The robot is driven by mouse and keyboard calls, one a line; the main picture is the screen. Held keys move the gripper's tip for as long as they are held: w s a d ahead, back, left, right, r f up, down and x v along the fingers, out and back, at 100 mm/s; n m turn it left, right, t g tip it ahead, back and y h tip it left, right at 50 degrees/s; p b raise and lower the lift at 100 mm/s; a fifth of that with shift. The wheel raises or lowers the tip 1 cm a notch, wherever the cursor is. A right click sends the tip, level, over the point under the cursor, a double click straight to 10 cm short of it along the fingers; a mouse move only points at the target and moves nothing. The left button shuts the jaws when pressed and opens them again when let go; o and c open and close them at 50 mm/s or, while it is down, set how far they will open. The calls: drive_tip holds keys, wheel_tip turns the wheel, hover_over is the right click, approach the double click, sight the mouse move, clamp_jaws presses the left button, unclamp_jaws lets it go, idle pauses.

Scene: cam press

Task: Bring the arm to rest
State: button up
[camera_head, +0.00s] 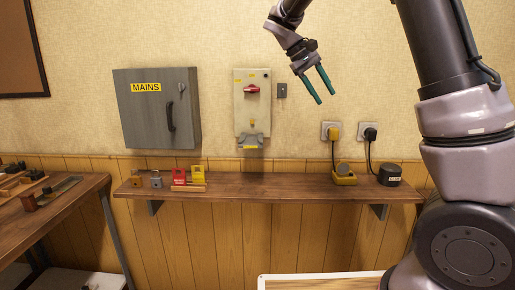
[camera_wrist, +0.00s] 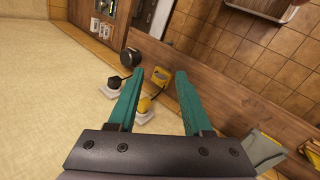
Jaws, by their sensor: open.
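My gripper (camera_head: 318,86) is raised in front of the wall in the head view, above the shelf and to the right of the grey switch box. Its two teal fingers are apart with nothing between them. In the wrist view the open fingers (camera_wrist: 156,100) show with the yellow device and the plugs on the wall beyond them. My gripper touches nothing that I can see.
A wooden shelf (camera_head: 270,192) carries small locks, a yellow device (camera_head: 344,176) and a black round device (camera_head: 389,175). A grey MAINS cabinet (camera_head: 150,125) and a switch box with a red handle (camera_head: 252,110) hang on the wall. A workbench (camera_head: 50,218) stands left.

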drive_tip(key=s+d+r+m+t+y, duration=0.1)
drive_tip(key=s+d+m+t+y, duration=0.1)
drive_tip(key=s, duration=1)
drive_tip(key=s+d+r+m+t+y, duration=0.1)
drive_tip(key=s+d+m+t+y, duration=0.2)
drive_tip(key=s, duration=0.8)
drive_tip(key=m+t+y, duration=0.1)
drive_tip(key=t+y, duration=0.1)
drive_tip(key=y, duration=0.1)
drive_tip(key=shift+s+d+r+m+t+y, duration=0.2)
drive_tip(key=shift+s+m+t+y, duration=0.1)
drive_tip(key=shift+s+y, duration=0.1)
